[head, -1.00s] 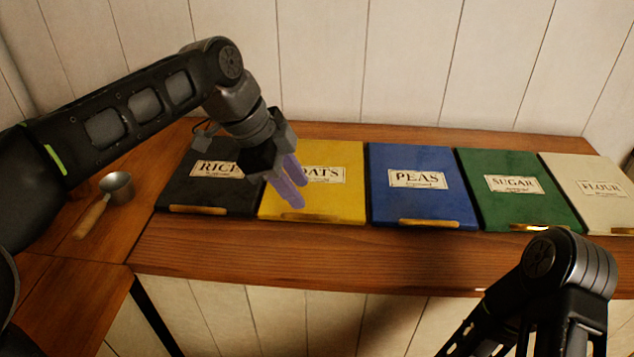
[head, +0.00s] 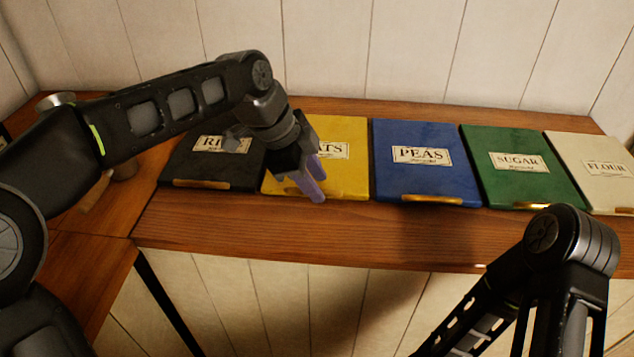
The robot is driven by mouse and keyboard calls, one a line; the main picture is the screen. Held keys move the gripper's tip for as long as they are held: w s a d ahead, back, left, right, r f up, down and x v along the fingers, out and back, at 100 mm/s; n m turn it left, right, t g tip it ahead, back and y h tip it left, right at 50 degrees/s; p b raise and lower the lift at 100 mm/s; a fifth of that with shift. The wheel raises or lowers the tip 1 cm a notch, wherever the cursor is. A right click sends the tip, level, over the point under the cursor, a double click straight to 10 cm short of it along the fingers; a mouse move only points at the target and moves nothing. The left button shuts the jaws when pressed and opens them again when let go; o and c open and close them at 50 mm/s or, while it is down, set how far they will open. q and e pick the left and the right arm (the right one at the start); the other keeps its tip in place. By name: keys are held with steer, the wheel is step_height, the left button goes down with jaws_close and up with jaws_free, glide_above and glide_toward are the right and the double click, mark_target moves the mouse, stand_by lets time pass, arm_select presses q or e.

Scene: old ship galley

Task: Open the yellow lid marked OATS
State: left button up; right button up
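The yellow lid (head: 347,175) marked OATS lies flat and closed on the wooden counter, between the black and blue lids. Its label is partly hidden by my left gripper. My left gripper (head: 317,197) has purple fingers that point down at the lid's front edge, over where its brass handle (head: 279,191) is. The fingers look slightly apart, but I cannot tell whether they touch the handle or hold it. My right arm shows at the lower right; its gripper is out of the picture.
The black RICE lid (head: 205,168) is at the left, partly behind my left arm. The blue PEAS lid (head: 424,172), green SUGAR lid (head: 522,175) and pale FLOUR lid (head: 598,178) lie to the right. The counter's front strip (head: 400,232) is clear.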

arm_select(q)
steer(key=shift+w+d+f, duration=0.1)
steer(key=shift+d+f, duration=0.05)
steer(key=shift+f, duration=0.35)
steer(key=shift+c, duration=0.2)
jaws_close()
stand_by(0.9)
